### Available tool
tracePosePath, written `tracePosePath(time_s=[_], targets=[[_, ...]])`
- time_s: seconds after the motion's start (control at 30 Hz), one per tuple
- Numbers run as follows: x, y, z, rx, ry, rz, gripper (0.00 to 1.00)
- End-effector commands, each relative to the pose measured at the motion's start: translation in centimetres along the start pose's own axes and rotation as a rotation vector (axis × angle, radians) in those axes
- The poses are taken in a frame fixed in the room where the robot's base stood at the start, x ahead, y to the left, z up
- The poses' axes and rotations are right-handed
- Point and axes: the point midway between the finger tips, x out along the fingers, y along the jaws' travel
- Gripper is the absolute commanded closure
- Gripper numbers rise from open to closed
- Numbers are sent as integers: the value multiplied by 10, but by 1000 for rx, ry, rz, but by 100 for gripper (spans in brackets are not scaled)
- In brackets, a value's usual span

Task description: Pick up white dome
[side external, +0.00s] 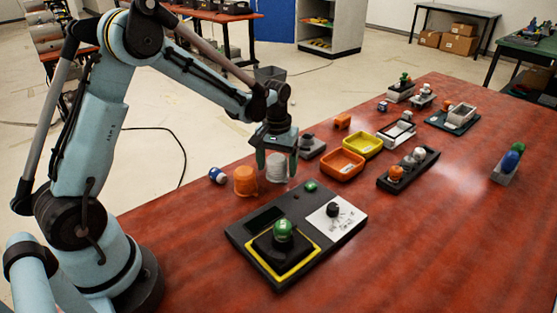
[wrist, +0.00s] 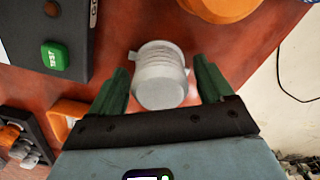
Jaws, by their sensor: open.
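The white dome (side external: 277,172), a pale ribbed cup-like piece, stands on the red-brown table just beyond the black control panel. My gripper (side external: 276,158) is above it, pointing down, with its green fingers on either side of it. In the wrist view the white dome (wrist: 160,78) lies between the two green fingertips (wrist: 161,72), with a gap showing on each side. The gripper is open and holds nothing. The dome's far side is hidden.
An orange dome (side external: 245,181) stands close to the left, with a small blue-and-white piece (side external: 217,175) beyond. The control panel (side external: 240,236) with green buttons is in front. An orange tray (side external: 342,166) and yellow tray (side external: 363,146) lie right. The table's right front is clear.

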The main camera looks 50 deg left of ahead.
Motion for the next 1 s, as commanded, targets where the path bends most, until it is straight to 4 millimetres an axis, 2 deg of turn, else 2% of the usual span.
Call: tracePosePath(time_s=[0.27,0.6,0.67,0.7,1.0], targets=[[3,0,0,0,0,0,20],[3,0,0,0,0,0,72],[3,0,0,0,0,0,74],[3,0,0,0,0,0,79],[-2,0,0,0,0,0,79]])
